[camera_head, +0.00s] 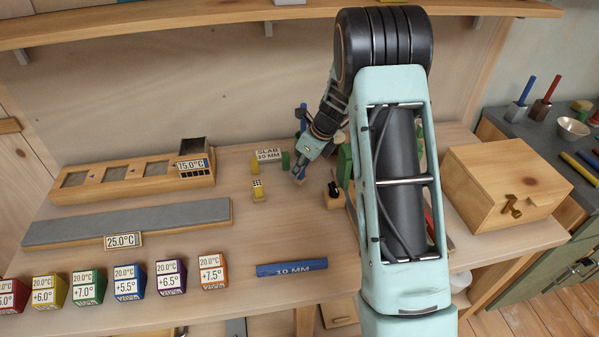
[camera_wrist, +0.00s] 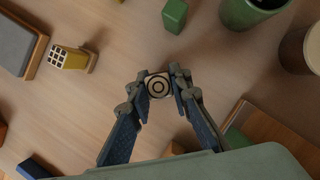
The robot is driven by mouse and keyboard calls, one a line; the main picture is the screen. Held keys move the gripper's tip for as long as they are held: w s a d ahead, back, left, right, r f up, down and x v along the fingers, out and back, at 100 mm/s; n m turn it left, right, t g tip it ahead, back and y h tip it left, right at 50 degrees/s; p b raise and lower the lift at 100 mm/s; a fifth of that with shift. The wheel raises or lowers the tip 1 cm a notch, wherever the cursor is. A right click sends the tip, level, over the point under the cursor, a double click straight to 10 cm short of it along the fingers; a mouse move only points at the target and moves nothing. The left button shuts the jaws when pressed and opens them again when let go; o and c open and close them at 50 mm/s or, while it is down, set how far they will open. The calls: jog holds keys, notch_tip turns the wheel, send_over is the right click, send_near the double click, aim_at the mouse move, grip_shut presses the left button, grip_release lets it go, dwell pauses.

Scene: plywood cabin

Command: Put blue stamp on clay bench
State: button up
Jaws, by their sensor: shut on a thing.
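My gripper (camera_head: 299,174) is low over the tabletop near the middle of the head view, pointing down. Its fingers are shut on a small stamp that I take to be the blue stamp (camera_head: 298,180). In the wrist view the stamp's (camera_wrist: 158,85) ringed round end faces the camera between the fingertips; its sides are mostly hidden. I cannot tell whether it touches the table. No surface is labelled clay bench. A long grey slab in a wooden frame (camera_head: 125,224), marked 25.0°C, lies to the left.
A wooden tray (camera_head: 128,182) is at the back left. Several coloured cubes (camera_head: 130,283) and a blue bar (camera_head: 291,268) lie in front.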

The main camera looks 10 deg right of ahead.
jog(key=shift+f, duration=0.7)
jog(key=shift+f, duration=0.15)
jog(key=o, duration=0.9)
jog(key=shift+d+r, duration=0.1)
jog(key=shift+r, duration=0.25)
jog(key=v, duration=1.1)
jog(key=shift+s+r+p, duration=0.15)
jog(key=shift+r+p, duration=0.1)
jog(key=shift+p, duration=0.05)
